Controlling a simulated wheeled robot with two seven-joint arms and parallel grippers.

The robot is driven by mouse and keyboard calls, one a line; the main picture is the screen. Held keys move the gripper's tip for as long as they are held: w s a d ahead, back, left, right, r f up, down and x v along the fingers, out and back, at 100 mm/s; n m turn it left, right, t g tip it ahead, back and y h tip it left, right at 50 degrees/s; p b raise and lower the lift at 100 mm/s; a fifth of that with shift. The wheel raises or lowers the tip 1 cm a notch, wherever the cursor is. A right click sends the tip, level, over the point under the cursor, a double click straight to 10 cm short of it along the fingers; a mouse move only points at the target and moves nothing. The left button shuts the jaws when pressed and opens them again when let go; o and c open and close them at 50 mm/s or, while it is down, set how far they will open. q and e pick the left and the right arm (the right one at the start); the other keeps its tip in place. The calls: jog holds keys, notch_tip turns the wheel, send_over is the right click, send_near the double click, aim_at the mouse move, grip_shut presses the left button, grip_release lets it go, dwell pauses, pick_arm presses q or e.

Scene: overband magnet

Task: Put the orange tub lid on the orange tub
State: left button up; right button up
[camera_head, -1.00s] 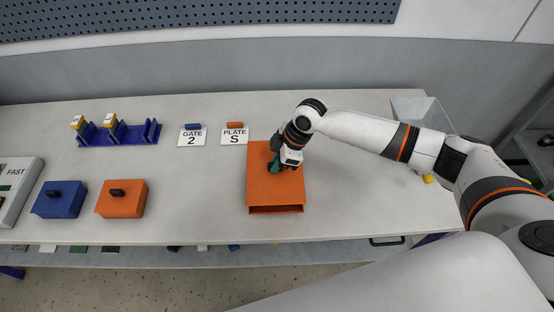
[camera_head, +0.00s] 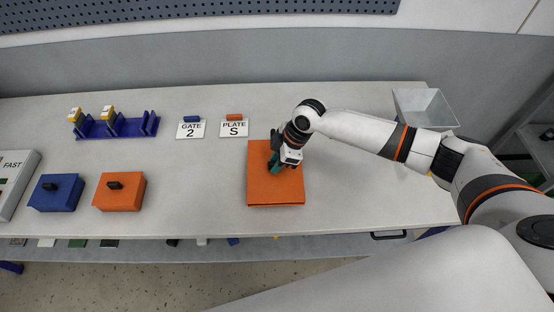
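The orange tub lid (camera_head: 259,184) is a flat orange panel at the middle of the table. It lies over the orange tub (camera_head: 276,206), of which only a thin front strip shows below the lid's front edge. I see no dark gap between them, but I cannot tell whether every edge is seated. My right gripper (camera_head: 274,162), with teal fingers, points down at the middle of the lid and appears shut on it. The grip point is hidden behind the fingers and wrist. My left gripper is out of view.
Behind are a blue rack (camera_head: 128,131) and signs "GATE 2" (camera_head: 190,133) and "PLATE S" (camera_head: 233,131).

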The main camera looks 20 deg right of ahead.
jog(key=shift+o, duration=0.7)
jog(key=shift+d+r, duration=0.15)
jog(key=shift+r, duration=0.05)
jog(key=b+v, duration=0.2)
jog(key=v, duration=0.9)
jog(key=shift+r, duration=0.25)
jog(key=shift+d, duration=0.1)
